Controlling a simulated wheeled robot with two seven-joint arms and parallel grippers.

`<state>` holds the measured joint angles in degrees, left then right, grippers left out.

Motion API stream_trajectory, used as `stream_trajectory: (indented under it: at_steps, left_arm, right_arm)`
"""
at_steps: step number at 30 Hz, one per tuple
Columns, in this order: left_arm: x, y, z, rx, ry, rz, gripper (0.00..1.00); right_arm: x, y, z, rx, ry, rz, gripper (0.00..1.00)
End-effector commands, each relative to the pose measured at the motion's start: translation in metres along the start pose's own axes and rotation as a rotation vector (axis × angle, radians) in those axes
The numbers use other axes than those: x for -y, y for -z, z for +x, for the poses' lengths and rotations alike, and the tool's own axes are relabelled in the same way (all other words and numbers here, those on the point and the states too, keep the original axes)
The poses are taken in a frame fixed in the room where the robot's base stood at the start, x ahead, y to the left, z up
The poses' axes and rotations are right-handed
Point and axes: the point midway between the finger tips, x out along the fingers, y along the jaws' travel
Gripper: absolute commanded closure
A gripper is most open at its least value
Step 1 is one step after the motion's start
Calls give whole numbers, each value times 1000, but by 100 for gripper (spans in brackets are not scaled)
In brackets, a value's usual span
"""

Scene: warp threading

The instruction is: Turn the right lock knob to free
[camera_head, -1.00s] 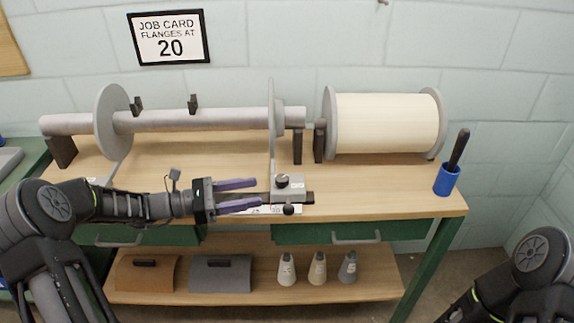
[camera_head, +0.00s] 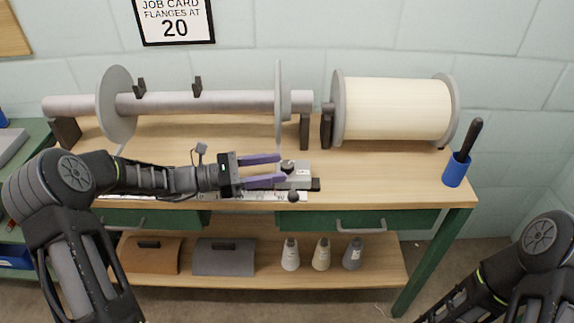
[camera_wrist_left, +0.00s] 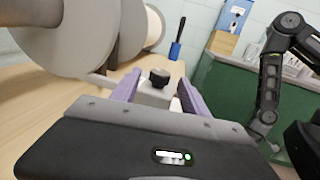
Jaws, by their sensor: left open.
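The right lock knob (camera_head: 288,166) is a small dark knob on top of a light grey block (camera_head: 300,176) at the bench's front edge, below the right flange (camera_head: 279,100). A second dark knob (camera_head: 294,196) sits low on the block's front. My left gripper (camera_head: 283,168) is open, its purple fingers pointing right at the block. In the left wrist view the dark knob (camera_wrist_left: 160,77) stands upright between the two spread fingers (camera_wrist_left: 158,92); whether they touch it I cannot tell. My right gripper is out of view; only my right arm shows at the lower right.
A grey beam tube (camera_head: 200,102) with two flanges lies along the back of the bench (camera_head: 400,185). A cream yarn roll (camera_head: 395,108) stands at the right. A blue cup (camera_head: 456,170) with a dark handle is at the right end. Several small bottles (camera_head: 321,255) stand on the lower shelf.

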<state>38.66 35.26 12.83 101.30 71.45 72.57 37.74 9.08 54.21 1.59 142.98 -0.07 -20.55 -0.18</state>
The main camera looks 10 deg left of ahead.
Motion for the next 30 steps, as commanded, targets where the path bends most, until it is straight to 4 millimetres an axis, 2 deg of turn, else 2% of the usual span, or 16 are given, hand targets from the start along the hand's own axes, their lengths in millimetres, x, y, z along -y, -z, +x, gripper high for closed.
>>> stream_trajectory:
  at_steps: [3,7,17,30]
  left_arm:
    - [1,0,20,0,3,-1,47]
    - [0,0,33,0,1,-1,47]
    - [0,0,38,-1,0,-1,47]
    - [0,0,38,-1,-1,-1,81]
  right_arm:
    - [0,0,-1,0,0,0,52]
    - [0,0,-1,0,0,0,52]
    - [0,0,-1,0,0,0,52]
    - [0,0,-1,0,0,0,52]
